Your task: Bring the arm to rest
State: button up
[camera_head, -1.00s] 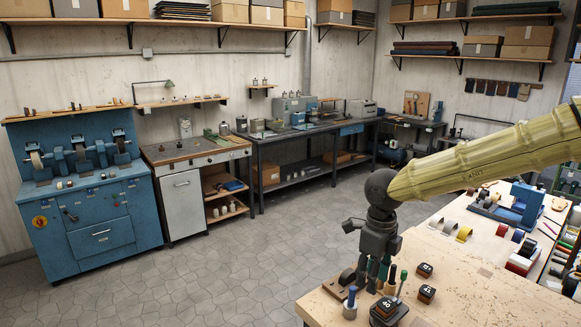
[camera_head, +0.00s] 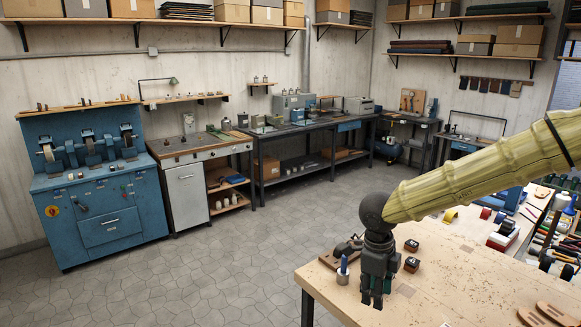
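My arm, a ribbed yellow-green tube, comes in from the right edge and ends in a dark ball-shaped wrist. My dark gripper (camera_head: 374,302) hangs from it, fingers pointing down, over the near left part of the wooden workbench (camera_head: 455,292). The fingers look close together, but their gap cannot be made out. Nothing clearly shows between them. Whether the fingertips touch the bench is unclear.
Small dark numbered blocks (camera_head: 411,264) stand just right of my gripper. A cup with a blue-handled tool (camera_head: 343,276) is close on its left. Sandal soles (camera_head: 553,314) lie at the lower right. The grey floor (camera_head: 225,265) left of the bench is clear.

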jog(key=s+d+f+n+t+h+b, duration=0.1)
jog(key=s+d+f+n+b, duration=0.2)
jog(key=f, duration=0.9)
jog(key=s+d+f+n+t+h+b, duration=0.15)
jog(key=s+f+n, duration=0.4)
jog(key=f, duration=0.55)
jog(key=s+d+f+n+t+h+b, duration=0.1)
jog(key=s+f+n+b, duration=0.3)
jog(key=f, duration=0.8)
jog(key=s+a+f+n+g+y+b, duration=0.1)
jog(key=s+f+n+y+b, duration=0.1)
jog(key=s+f+n, duration=0.4)
jog(key=s+a+f+n+g+y+b, duration=0.2)
jog(key=s+f+n, duration=0.4)
jog(key=s, duration=1.1)
notch_tip(320, 180, down, 4)
jog(key=shift+a+f+y+b, duration=0.15)
jog(key=shift+a+y+b, duration=0.15)
jog(key=shift+y+b, duration=0.1)
jog(key=shift+s+g, duration=0.1)
jog(key=shift+g, duration=0.15)
